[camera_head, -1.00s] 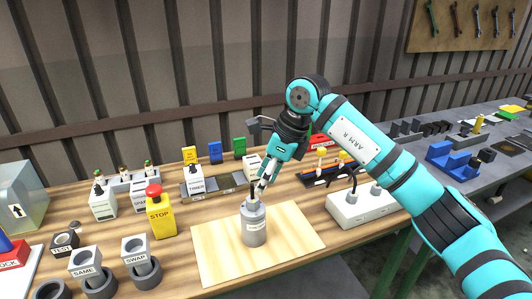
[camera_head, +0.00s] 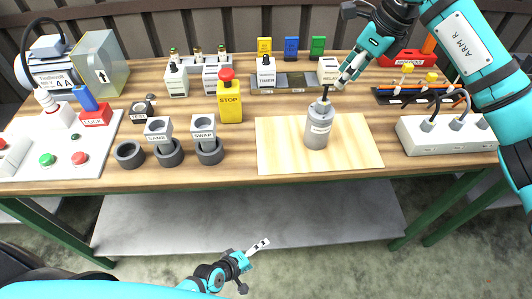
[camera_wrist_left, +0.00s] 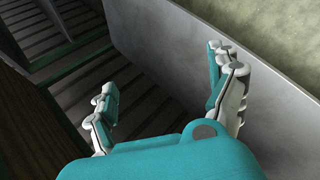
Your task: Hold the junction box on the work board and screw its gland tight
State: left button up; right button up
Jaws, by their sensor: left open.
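A grey cylindrical junction box (camera_head: 317,131) with a white label stands upright on the pale wooden work board (camera_head: 275,158). A dark gland (camera_head: 325,97) sticks up from its top. My right gripper (camera_head: 340,84) reaches down from the upper right, its fingertips at the gland's upper end. Whether they grip or only touch it is too small to tell. My left gripper (camera_head: 252,262) is low in front of the table, well away from the box. In the left wrist view its fingers (camera_wrist_left: 168,100) are spread with nothing between them.
A yellow stop button box (camera_head: 230,105) and grey cups (camera_head: 208,152) stand left of the board. A white socket block (camera_head: 445,137) stands to its right. The table's front edge and a grey lower shelf (camera_head: 250,220) lie between my left gripper and the board.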

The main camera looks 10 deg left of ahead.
pick_arm(q)
jog(key=w+d+r+n+t+h, duration=0.15)
jog(key=d+r+n, duration=0.25)
jog(key=r, duration=0.5)
jog(key=w+d+r+n+t+h, duration=0.1)
jog(key=w+d+r+n+h, duration=0.2)
jog(key=r, duration=0.6)
jog(key=w+d+r+n+t+h, duration=0.1)
jog(key=d+r+n+h, duration=0.3)
jog(key=r, duration=0.6)
jog(key=n+t+y, duration=0.2)
jog(key=n+t, duration=0.1)
jog(key=n, duration=0.3)
send_near(319, 124)
jog(key=shift+g, duration=0.25)
jog(key=s+a+f, duration=0.1)
jog(key=a+f, duration=0.1)
jog(key=s+a+f, duration=0.1)
jog(key=a, duration=0.1)
jog(key=shift+s+a+f, duration=0.1)
jog(key=shift+s+f, duration=0.1)
jog(key=shift+f, duration=0.15)
jog(key=shift+w+a+r, duration=0.15)
jog(key=shift+w+r, duration=0.05)
jog(key=shift+r, duration=0.05)
jog(key=x, duration=1.7)
jog(key=shift+w+r, duration=0.1)
jog(key=shift+n, duration=0.3)
jog(key=c, duration=1.7)
